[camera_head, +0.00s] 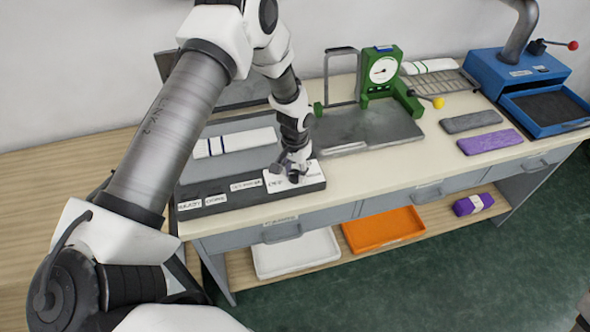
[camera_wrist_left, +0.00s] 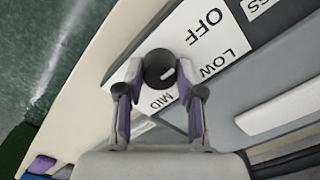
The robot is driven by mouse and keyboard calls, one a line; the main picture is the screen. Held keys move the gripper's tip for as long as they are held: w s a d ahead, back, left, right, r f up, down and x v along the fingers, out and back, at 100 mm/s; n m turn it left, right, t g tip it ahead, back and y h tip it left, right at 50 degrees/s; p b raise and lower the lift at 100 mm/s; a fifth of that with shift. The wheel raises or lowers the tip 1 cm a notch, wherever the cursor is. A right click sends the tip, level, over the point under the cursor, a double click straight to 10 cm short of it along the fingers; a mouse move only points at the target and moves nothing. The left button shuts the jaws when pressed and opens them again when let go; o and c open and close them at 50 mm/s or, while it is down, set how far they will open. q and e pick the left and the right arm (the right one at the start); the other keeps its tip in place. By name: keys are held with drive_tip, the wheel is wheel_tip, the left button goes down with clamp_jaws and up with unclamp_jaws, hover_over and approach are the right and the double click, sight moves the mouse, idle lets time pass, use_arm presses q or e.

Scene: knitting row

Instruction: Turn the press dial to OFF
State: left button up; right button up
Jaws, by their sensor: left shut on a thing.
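The press dial (camera_wrist_left: 160,66) is a dark round knob with a short white mark, seen in the left wrist view. It sits on a white plate lettered OFF (camera_wrist_left: 205,27), LOW (camera_wrist_left: 224,64) and MID (camera_wrist_left: 158,98). The white mark is on the knob's lower right side, on the LOW and MID side, away from OFF. My left gripper (camera_wrist_left: 160,82) is shut on the dial, one finger on each side. In the head view my left gripper (camera_head: 293,170) is over the white plate (camera_head: 309,177) and hides most of the dial.
The dial plate is on the dark front ledge (camera_head: 225,199) of the press. A green gauge stand (camera_head: 383,72) with a grey plate is to its right. Grey and purple pieces (camera_head: 490,141) and a blue machine (camera_head: 515,72) are farther right. Trays (camera_head: 383,230) lie below.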

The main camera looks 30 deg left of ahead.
sight(295, 173)
use_arm(q)
drive_tip(key=shift+s+f+n, duration=0.15)
drive_tip(key=shift+s+n, duration=0.1)
drive_tip(key=shift+n, duration=0.15)
drive_tip(key=o, duration=1.2)
drive_tip(key=shift+c, duration=0.2)
drive_tip(key=shift+w, duration=0.15)
drive_tip(key=shift+r, duration=0.3)
wheel_tip(295, 173, up, 12)
drive_tip(key=shift+f, duration=0.25)
